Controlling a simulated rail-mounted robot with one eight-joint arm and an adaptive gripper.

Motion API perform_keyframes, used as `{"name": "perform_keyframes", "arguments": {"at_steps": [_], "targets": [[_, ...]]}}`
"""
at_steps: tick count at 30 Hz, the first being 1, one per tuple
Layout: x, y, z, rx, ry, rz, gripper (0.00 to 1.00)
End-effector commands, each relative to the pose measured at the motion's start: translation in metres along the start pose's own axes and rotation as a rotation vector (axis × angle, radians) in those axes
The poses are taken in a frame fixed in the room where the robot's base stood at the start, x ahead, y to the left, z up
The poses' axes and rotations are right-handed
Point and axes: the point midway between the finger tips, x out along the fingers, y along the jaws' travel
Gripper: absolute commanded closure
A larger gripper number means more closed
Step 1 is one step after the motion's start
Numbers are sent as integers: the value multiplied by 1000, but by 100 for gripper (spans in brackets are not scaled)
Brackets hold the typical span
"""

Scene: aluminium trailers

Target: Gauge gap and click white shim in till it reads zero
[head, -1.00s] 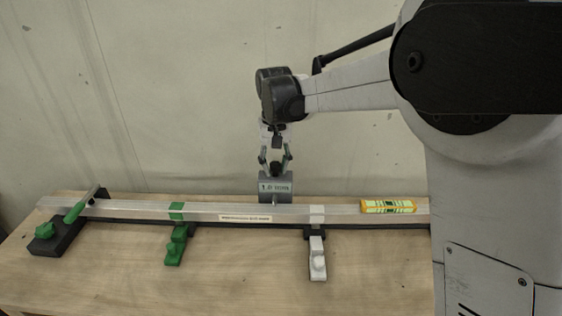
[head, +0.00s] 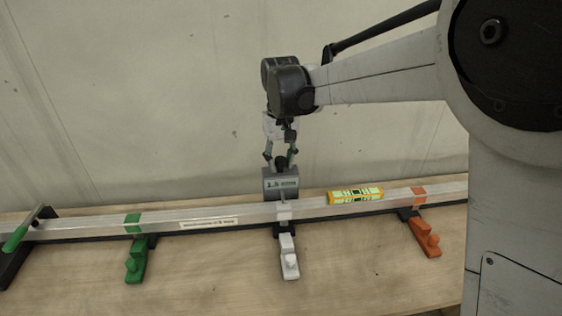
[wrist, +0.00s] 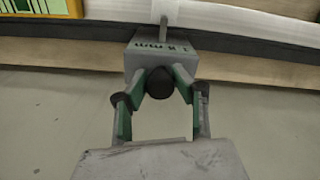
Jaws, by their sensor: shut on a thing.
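My gripper (head: 281,163) is shut on the dark knob of a grey gauge block (head: 281,184). The gauge is upright at the straightedge beside the white band (head: 284,212); I cannot tell whether its probe touches. Its reading looks like 1.8 but is blurred. In the wrist view, both green-lined fingers of my gripper (wrist: 158,88) pinch the knob below the gauge (wrist: 158,50). The white shim (head: 288,262), a stepped piece, lies in front of the white band, its far end at the dark strip under the straightedge (head: 300,210).
A green shim (head: 137,264) lies left and an orange shim (head: 425,238) right, each by its matching band. A yellow spirit level (head: 356,194) rests on the straightedge to the right. A green-handled clamp (head: 20,234) is at the far left. The front tabletop is mostly clear.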

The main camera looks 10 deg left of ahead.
Motion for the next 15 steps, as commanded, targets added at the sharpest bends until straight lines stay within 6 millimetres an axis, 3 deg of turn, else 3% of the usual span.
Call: {"name": "perform_keyframes", "arguments": {"at_steps": [1,2,5,15], "targets": [[-1,0,-1,0,1,0,100],[-1,0,-1,0,2,0,71],[-1,0,-1,0,1,0,58],[-4,0,0,0,1,0,56]]}}
